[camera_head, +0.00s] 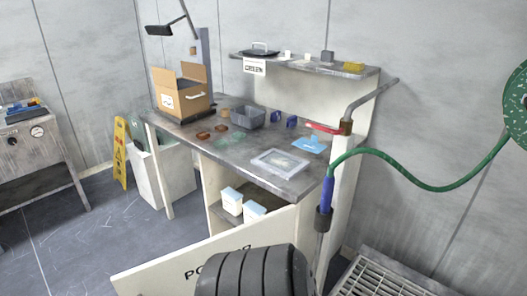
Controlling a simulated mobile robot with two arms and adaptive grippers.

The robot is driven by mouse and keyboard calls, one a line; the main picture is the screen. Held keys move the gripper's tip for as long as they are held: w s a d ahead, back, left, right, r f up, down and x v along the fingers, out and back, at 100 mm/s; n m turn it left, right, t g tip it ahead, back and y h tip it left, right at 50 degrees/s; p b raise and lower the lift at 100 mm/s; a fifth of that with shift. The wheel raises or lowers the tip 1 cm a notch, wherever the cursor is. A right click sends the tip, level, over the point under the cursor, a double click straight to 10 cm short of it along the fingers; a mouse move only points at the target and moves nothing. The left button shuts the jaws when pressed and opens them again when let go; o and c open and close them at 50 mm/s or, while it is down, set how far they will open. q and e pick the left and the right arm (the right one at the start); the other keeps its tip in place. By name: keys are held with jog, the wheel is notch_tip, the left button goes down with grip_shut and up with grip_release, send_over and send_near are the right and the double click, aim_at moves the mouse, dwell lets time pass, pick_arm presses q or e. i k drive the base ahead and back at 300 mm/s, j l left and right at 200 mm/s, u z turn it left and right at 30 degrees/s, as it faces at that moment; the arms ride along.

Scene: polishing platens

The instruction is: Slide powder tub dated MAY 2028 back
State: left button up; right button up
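Two white tubs with pale blue lids stand side by side in the open cupboard under the worktop. The left tub (231,201) is a little farther back, and the right tub (255,212) is nearer the front. Their dates are too small to read, so I cannot tell which is dated MAY 2028. The cupboard door (172,268), with lettering starting "PO", stands open and hides the lower front of the right tub.
A dark ribbed rounded shape (255,272) covers part of the door. The worktop (208,146) holds an open carton (183,100), a grey bin (247,118) and a clear tray (280,161). A green hose (430,187) hangs right of the cupboard, above a floor grate (385,279).

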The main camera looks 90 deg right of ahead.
aim_at(253, 211)
jog(key=z, duration=2.7)
jog(key=i+j, duration=0.1)
jog(key=j, duration=0.2)
jog(key=i+j, duration=0.1)
jog(key=j, duration=0.15)
jog(key=i+j, duration=0.1)
jog(key=j, duration=0.2)
jog(key=i+j+z, duration=0.2)
jog(key=j, duration=0.45)
jog(key=i+j+z, duration=0.2)
jog(key=j, duration=0.5)
jog(key=i+j+z, duration=0.2)
jog(key=j, duration=0.5)
jog(key=j+z, duration=0.25)
jog(key=j, duration=0.5)
jog(key=i+j+z, duration=0.25)
jog(key=i+j, duration=0.45)
jog(key=j, duration=0.1)
